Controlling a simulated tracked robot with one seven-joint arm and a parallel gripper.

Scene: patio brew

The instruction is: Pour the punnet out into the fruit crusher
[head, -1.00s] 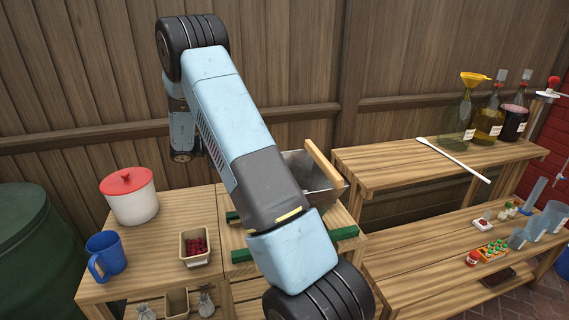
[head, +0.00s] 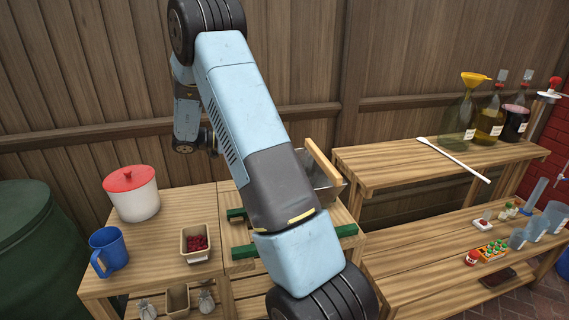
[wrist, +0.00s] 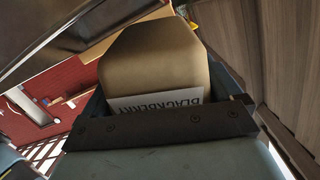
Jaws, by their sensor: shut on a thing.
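The fruit crusher's grey metal hopper (head: 329,187), with a wooden board along its edge, stands on the middle table, partly hidden behind my arm. Green bars (head: 347,231) show beside it. In the wrist view, my gripper (wrist: 165,122) is shut on a tan punnet (wrist: 155,62). The punnet's white label (wrist: 165,104) reads BLACKBERRY upside down, so the punnet looks tipped over in this view. Its inside and any fruit in it are hidden. My arm hides the gripper and this punnet in the head view. A dark panel, possibly the hopper, shows close to the punnet.
A punnet of red berries (head: 195,242), a blue mug (head: 109,250) and a white pot with a red lid (head: 131,194) stand on the left table. Bottles (head: 488,123) and a long white paddle (head: 452,157) are on the right shelf. A wooden fence is behind.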

